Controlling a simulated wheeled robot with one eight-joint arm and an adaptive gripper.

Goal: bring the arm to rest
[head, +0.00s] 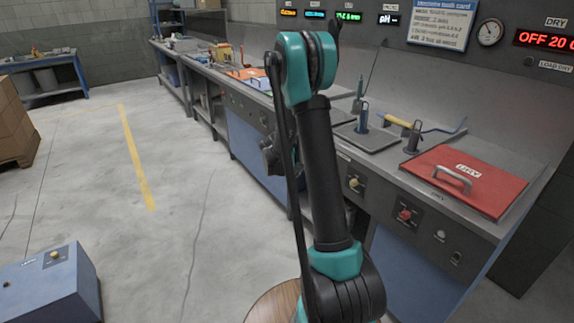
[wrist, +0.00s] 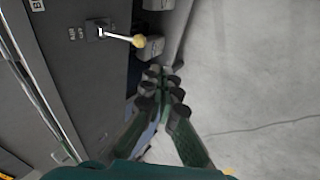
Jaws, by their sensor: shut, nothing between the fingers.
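My arm stands upright in the middle of the head view, a black link with teal joints, folded at the top. My gripper (wrist: 160,80) shows in the wrist view, its dark green fingers shut with nothing between them. It is over the floor, beside the grey front panel (wrist: 75,75) of a bench. A lever with a yellow knob (wrist: 138,41) sticks out of that panel near the fingertips; I cannot tell the exact gap. In the head view the gripper is mostly hidden behind the arm.
A blue box (head: 50,285) stands at the lower left. Stacked cartons (head: 15,125) stand at the left edge. The floor (head: 150,220) between is clear.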

